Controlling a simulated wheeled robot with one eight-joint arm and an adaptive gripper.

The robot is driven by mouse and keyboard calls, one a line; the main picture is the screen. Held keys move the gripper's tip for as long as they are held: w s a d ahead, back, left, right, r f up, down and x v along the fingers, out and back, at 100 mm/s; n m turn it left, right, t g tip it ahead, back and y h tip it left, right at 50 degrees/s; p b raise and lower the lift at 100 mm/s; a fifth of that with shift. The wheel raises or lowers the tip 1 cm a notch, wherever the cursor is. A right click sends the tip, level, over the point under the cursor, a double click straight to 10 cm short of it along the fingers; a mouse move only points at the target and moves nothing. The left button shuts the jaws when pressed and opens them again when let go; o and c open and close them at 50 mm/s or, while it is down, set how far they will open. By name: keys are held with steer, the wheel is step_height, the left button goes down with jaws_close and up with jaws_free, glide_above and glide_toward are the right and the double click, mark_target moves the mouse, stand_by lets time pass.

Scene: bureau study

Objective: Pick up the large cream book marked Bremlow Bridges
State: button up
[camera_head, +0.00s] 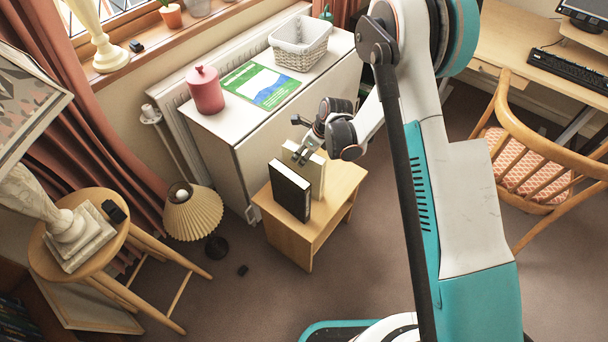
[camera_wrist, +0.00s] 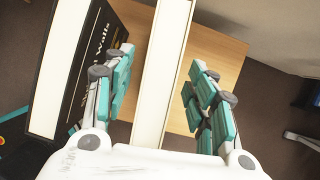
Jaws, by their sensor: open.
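The cream book (camera_head: 317,174) stands upright on a small wooden table, beside a black book (camera_head: 290,190). My gripper (camera_head: 303,153) is at the cream book's top, seen from above. In the wrist view, my open gripper (camera_wrist: 163,58) has one teal-padded finger on each side of the pale cream book (camera_wrist: 160,85). The left finger is in the gap between the two books. A gap shows between the right finger and the cream book. The black book (camera_wrist: 98,50) has light lettering, partly hidden by the left finger. No title on the cream book is readable.
The small wooden table (camera_head: 338,195) has bare top to the right of the books. A white cabinet (camera_head: 245,125) behind it holds a pink canister (camera_head: 205,90), a green booklet (camera_head: 262,84) and a basket (camera_head: 300,42). A pleated lamp (camera_head: 193,212) stands left; a wooden chair (camera_head: 535,150) stands right.

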mark_target(304, 172)
steer(key=shift+b+x, duration=1.4)
steer(key=shift+x, duration=1.35)
steer(key=shift+f, duration=0.25)
jaws_close()
